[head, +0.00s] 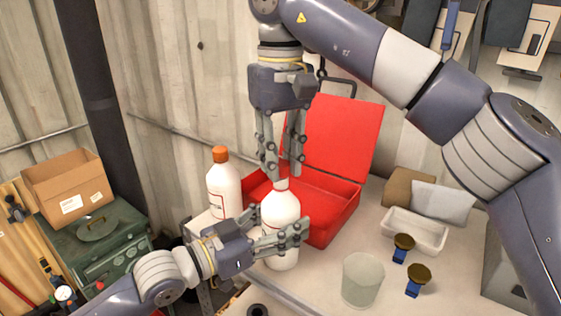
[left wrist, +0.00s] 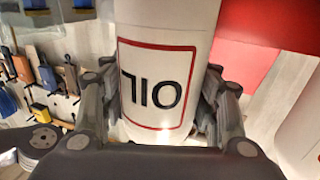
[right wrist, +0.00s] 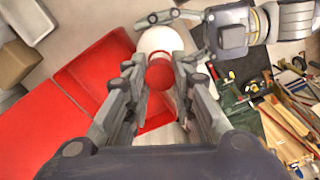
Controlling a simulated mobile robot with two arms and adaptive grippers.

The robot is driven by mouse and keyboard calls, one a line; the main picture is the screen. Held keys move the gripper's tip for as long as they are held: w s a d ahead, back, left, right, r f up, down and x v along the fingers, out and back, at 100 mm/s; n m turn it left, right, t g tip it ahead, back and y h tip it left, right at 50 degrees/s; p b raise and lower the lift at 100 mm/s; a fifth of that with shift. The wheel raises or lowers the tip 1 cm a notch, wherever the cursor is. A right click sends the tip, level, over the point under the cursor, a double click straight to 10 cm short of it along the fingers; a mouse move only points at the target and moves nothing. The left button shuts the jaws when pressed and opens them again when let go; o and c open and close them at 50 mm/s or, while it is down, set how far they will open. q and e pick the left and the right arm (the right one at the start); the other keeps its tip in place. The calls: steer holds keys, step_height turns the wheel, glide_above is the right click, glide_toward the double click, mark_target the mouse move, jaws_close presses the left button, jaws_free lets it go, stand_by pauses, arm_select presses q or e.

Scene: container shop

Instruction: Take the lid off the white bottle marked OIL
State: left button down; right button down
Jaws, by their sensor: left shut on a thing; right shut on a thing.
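The white OIL bottle (head: 281,210) stands upright on the table in front of the open red case. Its red-framed OIL label (left wrist: 155,88) fills the middle of the left wrist view. My left gripper (head: 290,238) is shut around the bottle's body from the left, with fingers on both sides. My right gripper (head: 281,170) points down over the bottle's top. It is shut on the red lid (right wrist: 160,75), with the white bottle (right wrist: 160,40) beyond it in the right wrist view. The fingers partly hide the lid in the head view; I cannot tell whether it still touches the neck.
Another white bottle with an orange cap (head: 223,188) stands just left. The red case (head: 335,215) is close behind. A translucent cup (head: 362,279), blue-and-brown items (head: 416,280) and a white tray (head: 414,232) are to the right. A cardboard box (head: 66,190) sits far left.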

mark_target(280, 163)
steer(key=shift+r, duration=0.2)
steer(key=shift+s+r, duration=0.1)
steer(key=shift+r, duration=1.9)
arm_select(q)
steer(key=shift+c, duration=2.4)
jaws_free()
steer(key=v, duration=1.2)
